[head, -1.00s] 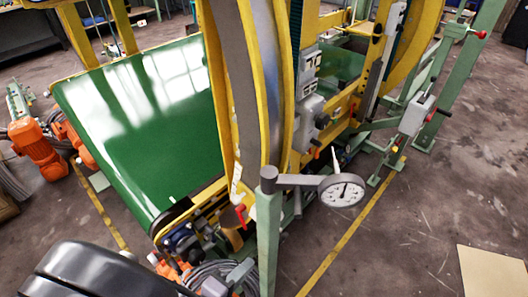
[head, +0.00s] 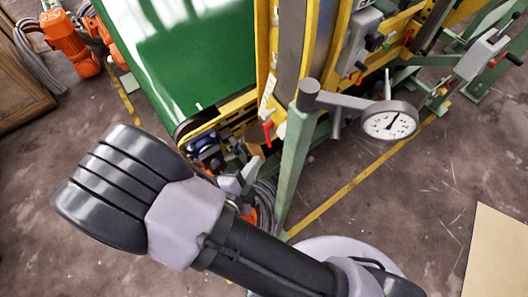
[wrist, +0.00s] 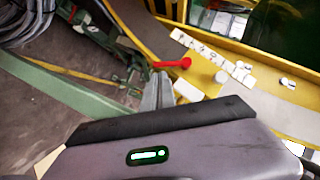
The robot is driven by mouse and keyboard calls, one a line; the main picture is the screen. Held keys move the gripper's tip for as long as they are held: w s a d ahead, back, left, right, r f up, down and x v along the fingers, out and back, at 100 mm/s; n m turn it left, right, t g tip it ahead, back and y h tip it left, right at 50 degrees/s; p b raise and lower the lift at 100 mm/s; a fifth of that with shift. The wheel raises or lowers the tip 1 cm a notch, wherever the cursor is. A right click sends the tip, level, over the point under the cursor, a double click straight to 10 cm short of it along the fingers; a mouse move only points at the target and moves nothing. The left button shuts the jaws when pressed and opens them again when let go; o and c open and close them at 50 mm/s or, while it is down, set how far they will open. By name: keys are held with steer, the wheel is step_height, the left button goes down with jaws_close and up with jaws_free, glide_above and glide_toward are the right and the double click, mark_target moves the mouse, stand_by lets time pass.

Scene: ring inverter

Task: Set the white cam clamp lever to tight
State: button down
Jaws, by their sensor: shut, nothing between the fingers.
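My gripper (wrist: 159,88) is shut and empty in the wrist view. Its fingertips are close to a red lever (wrist: 172,64) on the yellow frame (wrist: 205,98); I cannot tell whether they touch. The red lever (head: 268,130) is also there, on the near end of the frame. A thin white upright stick (head: 387,86) shows just above the dial gauge (head: 390,122).
A green post (head: 293,165) with a grey side bar carrying the gauge stands right of the red lever. A green belt (head: 185,50) lies at the back left. Cables (head: 265,200) hang near the post. The floor at right is mostly clear, with a tan sheet (head: 497,255).

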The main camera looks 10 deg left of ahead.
steer(key=b+x, duration=0.2)
steer(key=x, duration=0.4)
steer(key=shift+w+b, duration=0.35)
steer(key=shift+w, duration=0.05)
steer(key=shift+s+p, duration=0.15)
steer(key=shift+p, duration=0.15)
